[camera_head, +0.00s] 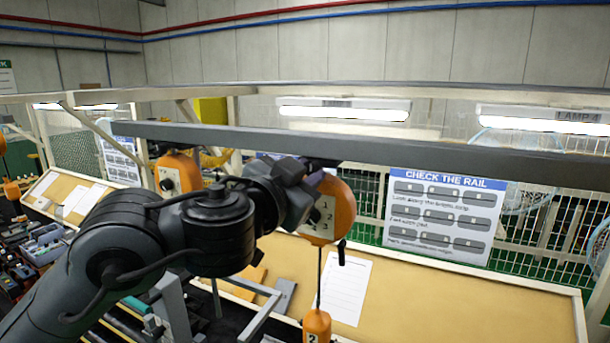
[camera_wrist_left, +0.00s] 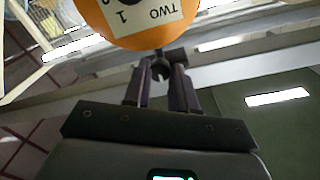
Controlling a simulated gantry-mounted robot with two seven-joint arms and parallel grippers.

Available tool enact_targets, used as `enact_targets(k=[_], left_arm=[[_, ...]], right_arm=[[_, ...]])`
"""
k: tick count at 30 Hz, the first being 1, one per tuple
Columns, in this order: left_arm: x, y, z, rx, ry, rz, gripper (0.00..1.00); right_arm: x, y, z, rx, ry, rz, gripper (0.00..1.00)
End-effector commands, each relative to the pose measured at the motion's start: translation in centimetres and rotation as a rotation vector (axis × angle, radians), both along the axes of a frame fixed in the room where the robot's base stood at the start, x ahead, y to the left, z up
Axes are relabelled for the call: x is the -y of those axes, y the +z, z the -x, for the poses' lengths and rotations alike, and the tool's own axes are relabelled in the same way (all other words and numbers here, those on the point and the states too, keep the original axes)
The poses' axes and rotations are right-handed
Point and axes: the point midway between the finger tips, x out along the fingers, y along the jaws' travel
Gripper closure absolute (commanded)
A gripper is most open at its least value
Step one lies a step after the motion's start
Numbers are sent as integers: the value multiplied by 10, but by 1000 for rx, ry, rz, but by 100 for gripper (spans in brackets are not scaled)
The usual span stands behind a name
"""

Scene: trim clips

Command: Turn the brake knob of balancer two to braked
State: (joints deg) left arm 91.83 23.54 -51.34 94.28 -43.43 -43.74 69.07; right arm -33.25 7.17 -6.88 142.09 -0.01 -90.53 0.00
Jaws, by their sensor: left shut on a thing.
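Balancer two, an orange round housing with a pale label (camera_head: 342,205), hangs from the grey rail in the head view. The wrist view shows its orange face and a label reading TWO (camera_wrist_left: 152,14), upside down; a dark round part at the top edge, possibly the brake knob (camera_wrist_left: 129,3), is cut off. My left gripper (camera_head: 302,196) is in front of the balancer's upper left and hides part of it. In the wrist view its fingers (camera_wrist_left: 161,68) are shut on a small dark fitting beside the orange housing; which part this is, I cannot tell for certain.
The grey rail (camera_head: 430,158) runs across above. Another orange balancer (camera_head: 178,172) hangs to the left. An orange piece marked 2 (camera_head: 316,326) hangs on a line below balancer two. A tan board (camera_head: 450,300) and a CHECK THE RAIL sign (camera_head: 443,216) stand behind.

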Motion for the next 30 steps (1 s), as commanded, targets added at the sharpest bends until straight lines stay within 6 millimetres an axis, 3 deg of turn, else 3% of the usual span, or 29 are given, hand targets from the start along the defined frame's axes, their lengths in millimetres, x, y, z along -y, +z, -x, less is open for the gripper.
enact_targets(k=[14,30], left_arm=[[1,-2,0,53,-2,-117,100],[0,-1,0,254,-1,-560,100]], right_arm=[[-2,-9,0,0,-5,-9,100],[-1,-32,0,0,-2,-3,100]])
